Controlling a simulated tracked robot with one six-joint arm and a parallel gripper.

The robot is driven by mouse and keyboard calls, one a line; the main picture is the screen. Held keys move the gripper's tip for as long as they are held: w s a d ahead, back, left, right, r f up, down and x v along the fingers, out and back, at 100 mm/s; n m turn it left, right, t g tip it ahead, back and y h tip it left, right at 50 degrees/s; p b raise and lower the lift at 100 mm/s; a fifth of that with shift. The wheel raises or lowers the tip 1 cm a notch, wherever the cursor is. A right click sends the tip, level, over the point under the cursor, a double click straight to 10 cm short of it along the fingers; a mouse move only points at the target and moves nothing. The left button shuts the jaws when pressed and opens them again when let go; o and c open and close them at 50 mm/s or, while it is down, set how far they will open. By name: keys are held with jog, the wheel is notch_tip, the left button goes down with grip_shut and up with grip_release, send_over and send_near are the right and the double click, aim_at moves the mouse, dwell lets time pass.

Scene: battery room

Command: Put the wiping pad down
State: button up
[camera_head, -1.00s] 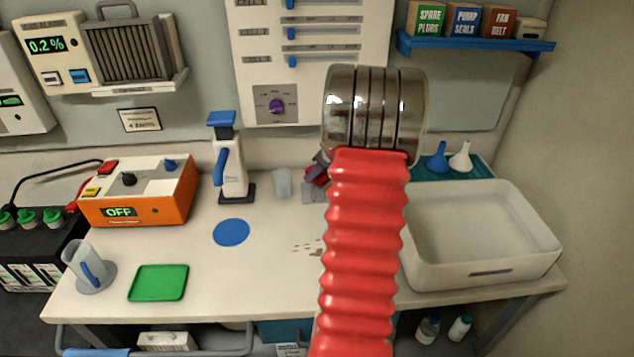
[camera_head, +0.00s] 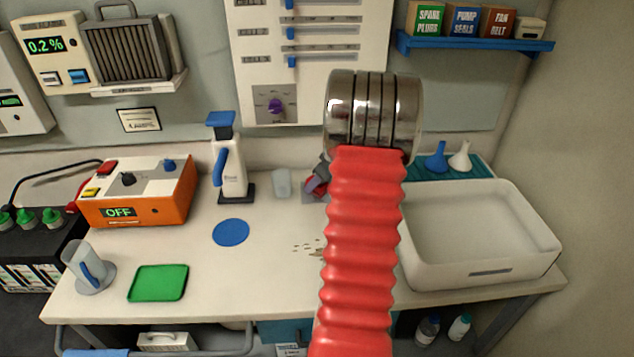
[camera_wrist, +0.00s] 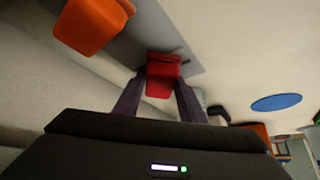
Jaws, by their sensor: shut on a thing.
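In the head view a small red part of the pad (camera_head: 312,187) shows at the left of my arm, low over the back of the bench, by a grey flat patch (camera_head: 307,198). The patch also shows in the wrist view (camera_wrist: 138,42). My arm hides most of the gripper in the head view. I cannot tell whether the pad touches the surface.
An orange block (camera_wrist: 92,24) lies near the grey patch. A clear cup (camera_head: 282,183) and a white-and-blue dispenser (camera_head: 230,165) stand to the left. A white basin (camera_head: 480,275) is at right.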

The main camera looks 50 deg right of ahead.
jog(key=o, duration=1)
jog(key=shift+o, duration=0.2)
jog(key=shift+r, duration=0.1)
jog(key=shift+r, duration=0.2)
jog(key=v, duration=1.1)
jog(key=shift+s+r, duration=0.25)
jog(key=shift+r, duration=0.1)
